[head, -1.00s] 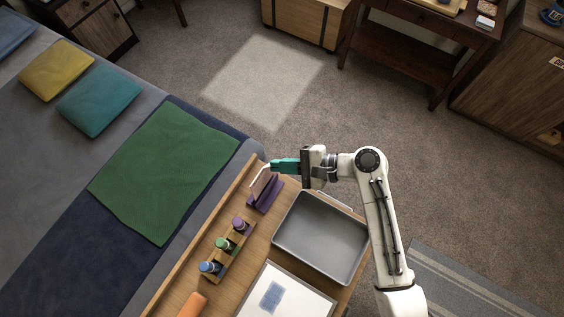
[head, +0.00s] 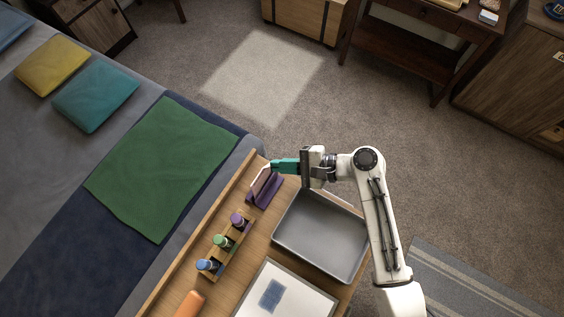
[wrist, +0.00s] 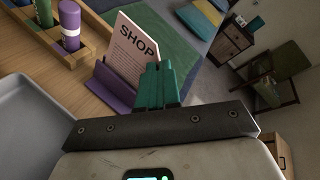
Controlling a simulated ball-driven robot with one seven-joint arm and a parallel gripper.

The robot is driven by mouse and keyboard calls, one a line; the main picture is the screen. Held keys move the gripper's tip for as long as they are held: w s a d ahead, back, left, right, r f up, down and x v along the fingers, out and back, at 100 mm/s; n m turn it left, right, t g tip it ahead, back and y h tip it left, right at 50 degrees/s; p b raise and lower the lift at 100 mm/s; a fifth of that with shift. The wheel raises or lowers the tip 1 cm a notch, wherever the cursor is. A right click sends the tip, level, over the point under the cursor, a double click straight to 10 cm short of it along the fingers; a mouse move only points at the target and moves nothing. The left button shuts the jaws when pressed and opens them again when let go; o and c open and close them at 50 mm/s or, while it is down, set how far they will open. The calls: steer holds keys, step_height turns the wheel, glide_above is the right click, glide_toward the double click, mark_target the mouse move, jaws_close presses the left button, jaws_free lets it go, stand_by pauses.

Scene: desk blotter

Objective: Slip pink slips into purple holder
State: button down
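A pale pink slip (wrist: 136,48) with the heading "SHOP" stands nearly upright at the purple holder (wrist: 111,87) in the wrist view. Its lower edge is hidden behind the holder's front wall, so I cannot tell how deep it sits. In the head view the purple holder (head: 265,194) is near the desk's far end, with the slip (head: 260,180) at it. My gripper (head: 273,165) is above the holder's far end. Its teal fingers (wrist: 163,78) are close together at the slip's right edge and look shut on it. No other pink slip is clearly visible.
A grey tray (head: 322,274) lies right of the holder. A wooden rack (head: 225,255) with purple, green and blue tubes stands nearer, left of the tray. A white sheet (head: 300,295) and an orange object (head: 189,305) are at the front. A bed borders the desk's left.

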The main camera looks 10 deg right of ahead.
steer(key=shift+f+b, duration=0.35)
steer(key=shift+f, duration=0.35)
steer(key=c, duration=1.3)
jaws_free()
steer(key=shift+o, duration=0.2)
steer(key=b+v, duration=0.1)
steer(key=v, duration=0.9)
steer(key=shift+s+d+r, duration=0.15)
steer(key=shift+d+r, duration=0.05)
steer(key=shift+d, duration=0.15)
